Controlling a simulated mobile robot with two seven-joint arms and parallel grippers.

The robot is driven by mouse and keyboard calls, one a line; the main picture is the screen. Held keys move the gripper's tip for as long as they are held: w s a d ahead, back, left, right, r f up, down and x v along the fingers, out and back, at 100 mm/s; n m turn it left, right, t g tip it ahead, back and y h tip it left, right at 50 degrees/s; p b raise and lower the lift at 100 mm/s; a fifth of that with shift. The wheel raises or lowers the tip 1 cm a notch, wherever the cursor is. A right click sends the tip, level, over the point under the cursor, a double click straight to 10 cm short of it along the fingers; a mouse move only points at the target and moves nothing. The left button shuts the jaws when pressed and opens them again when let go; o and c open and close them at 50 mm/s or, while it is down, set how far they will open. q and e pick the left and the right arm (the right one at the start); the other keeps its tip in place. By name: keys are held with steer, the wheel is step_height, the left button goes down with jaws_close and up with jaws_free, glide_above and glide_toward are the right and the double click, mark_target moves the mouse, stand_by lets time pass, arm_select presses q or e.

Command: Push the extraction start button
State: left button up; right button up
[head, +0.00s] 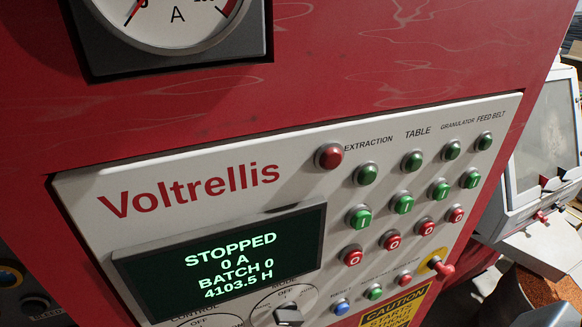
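The display (225,262) reads STOPPED, 0 A, BATCH 0, 4103.5 H. Nothing covers the start button. Neither of my grippers can be made out in the head view.
Similar green start buttons for table (403,204), granulator (440,190) and feed belt (471,179) stand close to the right. A mode knob (288,315) is below the display. A grey-framed screen (545,140) stands at right.

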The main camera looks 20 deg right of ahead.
jaws_close()
steer(key=shift+w, duration=0.1)
stand_by(0.8)
